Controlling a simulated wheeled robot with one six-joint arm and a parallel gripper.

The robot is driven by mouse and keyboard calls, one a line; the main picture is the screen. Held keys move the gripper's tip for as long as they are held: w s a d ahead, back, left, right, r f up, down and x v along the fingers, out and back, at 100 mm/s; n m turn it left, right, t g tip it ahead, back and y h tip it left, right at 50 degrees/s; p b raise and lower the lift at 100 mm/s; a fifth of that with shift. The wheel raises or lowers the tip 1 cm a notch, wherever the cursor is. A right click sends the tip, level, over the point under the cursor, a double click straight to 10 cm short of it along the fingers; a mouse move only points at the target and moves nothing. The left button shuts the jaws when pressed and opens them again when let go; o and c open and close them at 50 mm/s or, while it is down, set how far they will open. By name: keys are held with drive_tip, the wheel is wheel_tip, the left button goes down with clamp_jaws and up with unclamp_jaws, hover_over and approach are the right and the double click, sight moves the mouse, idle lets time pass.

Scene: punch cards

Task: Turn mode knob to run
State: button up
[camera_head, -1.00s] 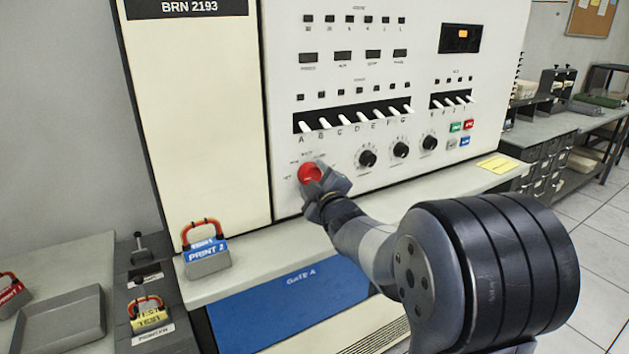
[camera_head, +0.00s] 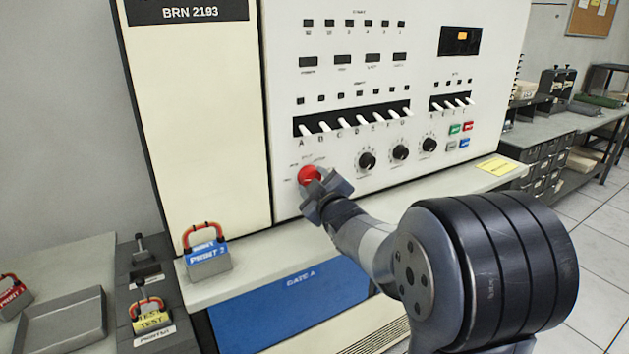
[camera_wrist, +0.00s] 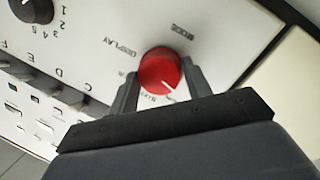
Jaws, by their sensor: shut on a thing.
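The red mode knob (camera_head: 309,174) sits on the lower left of the white console panel. My gripper (camera_head: 318,183) reaches it from the lower right and partly hides it. In the wrist view the round red knob (camera_wrist: 159,71) lies between the two fingers of my gripper (camera_wrist: 158,80), which is shut on it. A white pointer line on the knob aims toward the lower right of that view. The words MODE and DISPLAY are printed around it; another label near the fingers is partly hidden, so I cannot tell which setting the pointer marks.
Black dials (camera_head: 367,160) stand to the right of the knob, with a row of white toggle switches (camera_head: 361,120) above. A pale ledge (camera_head: 270,240) runs below the panel. A blue PRINT 2 block with a red handle (camera_head: 208,261) stands on its left end.

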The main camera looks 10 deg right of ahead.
drive_tip(key=shift+r+m+g+y+p, duration=0.15)
drive_tip(key=shift+m+g+p, duration=0.1)
drive_tip(key=shift+m+p, duration=1.2)
drive_tip(key=shift+r+m+g+y+p, duration=0.15)
drive_tip(key=shift+m+g+p, duration=0.1)
drive_tip(key=shift+m+p, duration=1.2)
drive_tip(key=shift+f, duration=0.15)
drive_tip(key=o, duration=1)
drive_tip(key=v, duration=1.1)
drive_tip(key=shift+b, duration=0.35)
drive_tip(key=shift+w, duration=0.1)
